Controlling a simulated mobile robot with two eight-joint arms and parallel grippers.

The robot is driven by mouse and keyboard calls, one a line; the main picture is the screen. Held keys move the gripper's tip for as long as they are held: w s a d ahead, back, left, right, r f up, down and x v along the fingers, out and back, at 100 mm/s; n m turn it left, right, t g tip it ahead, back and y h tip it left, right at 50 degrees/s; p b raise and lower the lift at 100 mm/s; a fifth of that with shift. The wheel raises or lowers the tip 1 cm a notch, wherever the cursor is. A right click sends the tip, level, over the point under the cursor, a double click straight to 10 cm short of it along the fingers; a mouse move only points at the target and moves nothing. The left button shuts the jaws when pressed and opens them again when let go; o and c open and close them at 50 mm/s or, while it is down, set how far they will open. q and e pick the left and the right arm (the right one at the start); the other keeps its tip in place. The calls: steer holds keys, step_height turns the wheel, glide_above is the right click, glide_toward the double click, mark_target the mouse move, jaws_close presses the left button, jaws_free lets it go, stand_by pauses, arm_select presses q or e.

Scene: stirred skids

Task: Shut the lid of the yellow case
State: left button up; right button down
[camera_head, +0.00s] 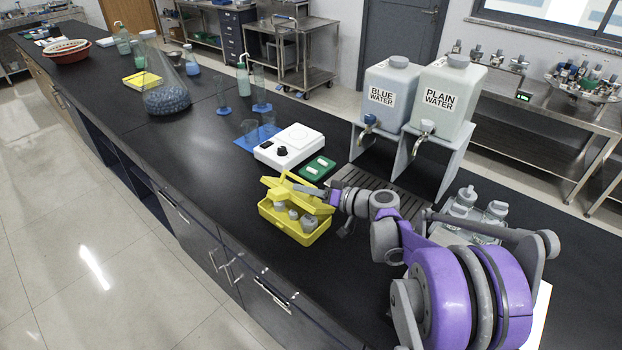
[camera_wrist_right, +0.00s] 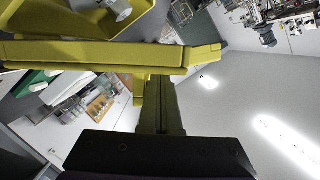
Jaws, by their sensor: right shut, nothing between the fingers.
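The yellow case (camera_head: 313,238) stands on the black bench with several grey pieces (camera_head: 293,215) inside it. Its yellow lid (camera_head: 300,198) is raised and tilted over the case, partly open. My right gripper (camera_head: 297,187) is shut and empty, up against the lid from the right; the lid partly hides its tips. In the right wrist view the lid's yellow edge (camera_wrist_right: 100,55) crosses in front of my shut fingers (camera_wrist_right: 160,105). Whether they touch it I cannot tell. A grey piece (camera_wrist_right: 118,9) shows in the case there. My left gripper is not in view.
A white scale (camera_head: 290,147) and a green tray (camera_head: 317,168) lie behind the case. A slotted drain tray (camera_head: 405,205) and two water dispensers (camera_head: 390,90) stand to the right. The bench left of the case is clear up to its front edge.

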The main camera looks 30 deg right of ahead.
steer(key=a+f+n, duration=0.1)
steer(key=s+a+f+n+h, duration=0.1)
steer(key=a+f+n, duration=0.1)
steer(key=n, duration=0.1)
steer(key=shift+s+a+f+h, duration=0.25)
steer(key=shift+a+f+h, duration=0.05)
steer(key=shift+f+h, duration=0.1)
steer(key=shift+s+a+f+n, duration=0.1)
steer(key=shift+a+f+n, duration=0.15)
steer(key=shift+f+n, duration=0.3)
steer(key=shift+s+a+f+b, duration=0.1)
steer(key=shift+a+f+b, duration=0.1)
steer(key=shift+f, duration=0.15)
steer(key=shift+a+f+b, duration=0.1)
steer(key=shift+f+b, duration=0.1)
steer(key=shift+f, duration=0.1)
steer(key=shift+s, duration=0.15)
